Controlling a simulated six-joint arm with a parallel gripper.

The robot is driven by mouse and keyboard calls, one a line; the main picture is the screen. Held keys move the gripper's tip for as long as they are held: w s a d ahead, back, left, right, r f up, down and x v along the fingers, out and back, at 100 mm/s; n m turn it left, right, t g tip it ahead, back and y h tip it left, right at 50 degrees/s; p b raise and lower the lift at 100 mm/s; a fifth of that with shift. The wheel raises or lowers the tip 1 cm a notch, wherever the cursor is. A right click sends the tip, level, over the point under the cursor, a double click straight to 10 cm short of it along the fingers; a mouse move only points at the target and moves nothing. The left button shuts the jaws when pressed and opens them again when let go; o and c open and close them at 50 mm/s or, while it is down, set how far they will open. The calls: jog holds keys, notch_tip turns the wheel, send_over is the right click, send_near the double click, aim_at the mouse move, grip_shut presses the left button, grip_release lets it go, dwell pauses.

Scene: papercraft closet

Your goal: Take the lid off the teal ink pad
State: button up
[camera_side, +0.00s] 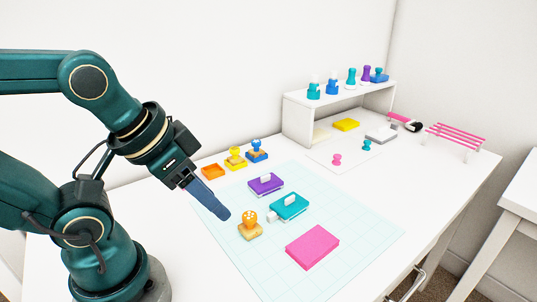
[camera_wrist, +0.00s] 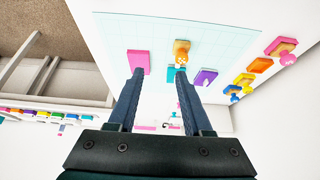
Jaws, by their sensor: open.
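The teal ink pad (camera_side: 289,208) lies on the pale blue grid mat (camera_side: 352,228), with a teal top and a raised pale grip on it. In the wrist view the teal pad (camera_wrist: 172,75) shows only partly, near the right fingertip and below the orange stamp. My gripper (camera_wrist: 160,73) is open, with nothing between its fingers. In the side view my gripper (camera_side: 222,214) hangs over the left part of the mat, left of the teal pad and apart from it. One finger hides the other there.
An orange stamp (camera_side: 250,226) stands between my gripper and the teal pad. A purple pad (camera_side: 266,184) is behind it and a pink block (camera_side: 313,247) in front. Several small stamps and pads line the mat's far left edge. A white shelf (camera_side: 340,95) stands at the back.

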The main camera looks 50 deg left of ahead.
jog(key=shift+s, duration=0.1)
jog(key=shift+c, duration=0.4)
jog(key=w+r, duration=0.5)
jog(key=g, duration=0.6)
send_over(290, 197)
jog(key=shift+n, duration=0.4)
notch_tip(290, 197, down, 13)
jog(key=shift+f, duration=2.7)
grip_shut()
